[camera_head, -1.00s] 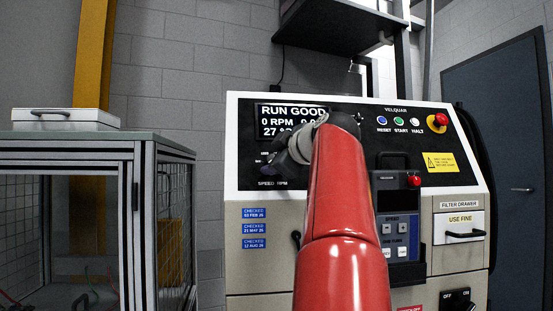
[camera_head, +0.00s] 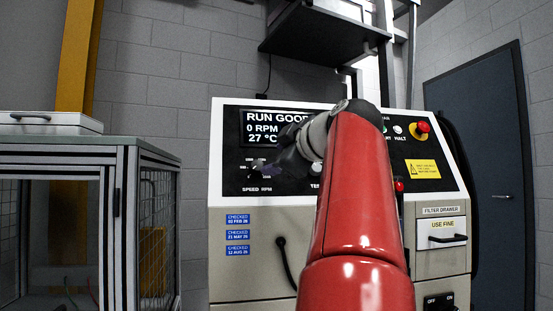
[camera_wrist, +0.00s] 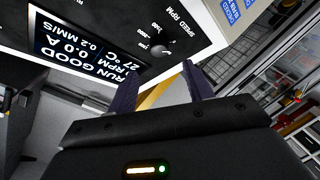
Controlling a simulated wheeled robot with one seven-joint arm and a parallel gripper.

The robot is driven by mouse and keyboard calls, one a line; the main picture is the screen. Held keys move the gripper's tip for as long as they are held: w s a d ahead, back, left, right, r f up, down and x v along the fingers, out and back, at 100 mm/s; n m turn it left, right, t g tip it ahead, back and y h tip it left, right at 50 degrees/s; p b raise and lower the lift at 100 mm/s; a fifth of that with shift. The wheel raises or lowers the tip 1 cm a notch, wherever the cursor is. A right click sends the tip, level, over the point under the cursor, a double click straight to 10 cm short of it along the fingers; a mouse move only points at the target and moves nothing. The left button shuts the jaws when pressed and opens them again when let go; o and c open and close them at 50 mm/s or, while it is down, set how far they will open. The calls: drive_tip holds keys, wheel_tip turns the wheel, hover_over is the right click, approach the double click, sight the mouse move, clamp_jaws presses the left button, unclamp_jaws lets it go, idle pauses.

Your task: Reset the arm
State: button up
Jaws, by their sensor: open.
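My red arm (camera_head: 355,210) reaches up in front of the console in the head view. My gripper (camera_head: 265,168) is at its end, before the panel's lower left, near the speed dial. In the wrist view my gripper (camera_wrist: 158,85) shows two dark fingers spread apart with nothing between them. Beyond them are the speed dial's knob (camera_wrist: 160,50) and the display (camera_wrist: 85,52). The display (camera_head: 262,126) reads RUN GOOD, 0 RPM and 27 °C. The wrist view also shows 0.0 A. My arm hides the middle of the panel.
The console's lower front (camera_head: 245,270) has a black curved handle (camera_head: 284,262) and a filter drawer (camera_head: 442,232) on the right. A red stop button (camera_head: 422,127) sits at upper right. A mesh cage (camera_head: 125,215) stands left; a shelf (camera_head: 325,35) hangs above.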

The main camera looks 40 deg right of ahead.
idle(0.3)
drive_tip(key=a+f+m+g+y, duration=0.2)
drive_tip(key=a+f+m+g, duration=0.1)
drive_tip(key=a+f, duration=0.75)
drive_tip(key=a+f+m+g+y, duration=0.25)
drive_tip(key=a+f, duration=0.45)
drive_tip(key=f, duration=0.7)
drive_tip(key=s+a+f+g, duration=0.1)
drive_tip(key=s+a+f, duration=0.2)
drive_tip(key=f, duration=0.5)
drive_tip(key=s+a+f+m+g, duration=0.1)
drive_tip(key=s+a+f, duration=0.3)
drive_tip(key=f, duration=0.5)
drive_tip(key=s+a+f+m+g+h, duration=0.1)
drive_tip(key=s+a+f+g, duration=0.2)
drive_tip(key=f, duration=0.5)
drive_tip(key=shift+s+a+f, duration=0.4)
drive_tip(key=shift+s+a, duration=0.15)
drive_tip(key=shift+s, duration=0.65)
drive_tip(key=shift+m, duration=0.25)
